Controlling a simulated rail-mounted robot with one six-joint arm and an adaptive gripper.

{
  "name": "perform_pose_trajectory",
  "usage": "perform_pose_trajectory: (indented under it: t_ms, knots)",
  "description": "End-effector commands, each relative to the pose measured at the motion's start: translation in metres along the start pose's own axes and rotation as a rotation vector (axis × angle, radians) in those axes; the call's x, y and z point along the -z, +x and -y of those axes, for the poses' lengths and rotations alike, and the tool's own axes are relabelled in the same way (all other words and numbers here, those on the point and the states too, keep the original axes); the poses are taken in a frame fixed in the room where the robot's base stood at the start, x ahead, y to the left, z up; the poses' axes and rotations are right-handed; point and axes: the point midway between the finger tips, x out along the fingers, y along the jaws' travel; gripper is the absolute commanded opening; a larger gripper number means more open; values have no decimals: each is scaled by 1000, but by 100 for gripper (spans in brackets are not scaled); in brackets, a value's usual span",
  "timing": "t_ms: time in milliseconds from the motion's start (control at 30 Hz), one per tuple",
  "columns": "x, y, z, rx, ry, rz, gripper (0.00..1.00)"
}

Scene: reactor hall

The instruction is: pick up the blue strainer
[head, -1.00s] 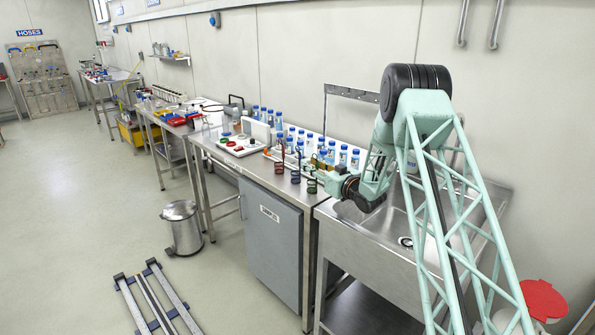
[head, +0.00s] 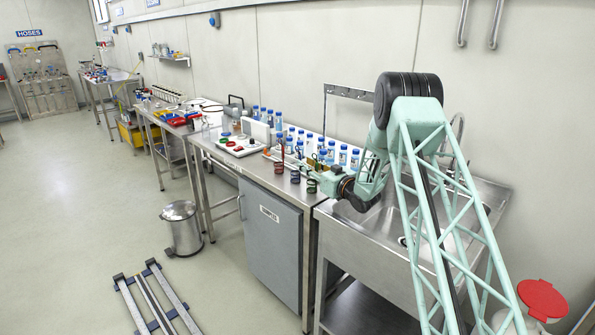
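Three small strainers with upright handles stand in a row near the front edge of the steel bench. The blue strainer (head: 295,177) is in the middle, with a red strainer (head: 279,168) to its left and a green strainer (head: 311,186) to its right. My gripper (head: 310,171) reaches in from the right, over the bench at the strainers' handles. It is small and overlaps the handles in the picture. I cannot tell whether its fingers are open or touch a handle.
Several blue-capped bottles (head: 343,155) stand behind the strainers. A steel sink (head: 375,236) is to the right, under my arm. A grey cabinet (head: 270,240) is below the bench.

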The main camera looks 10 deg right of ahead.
Motion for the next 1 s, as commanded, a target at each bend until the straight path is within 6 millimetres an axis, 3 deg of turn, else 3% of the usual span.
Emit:
perform_pose_trajectory:
  t_ms: [467, 1000]
  knots:
    - [-1, 6, 0, 0, 0, 1, 24]
    - [0, 52, -2, -1, -1, 0, 24]
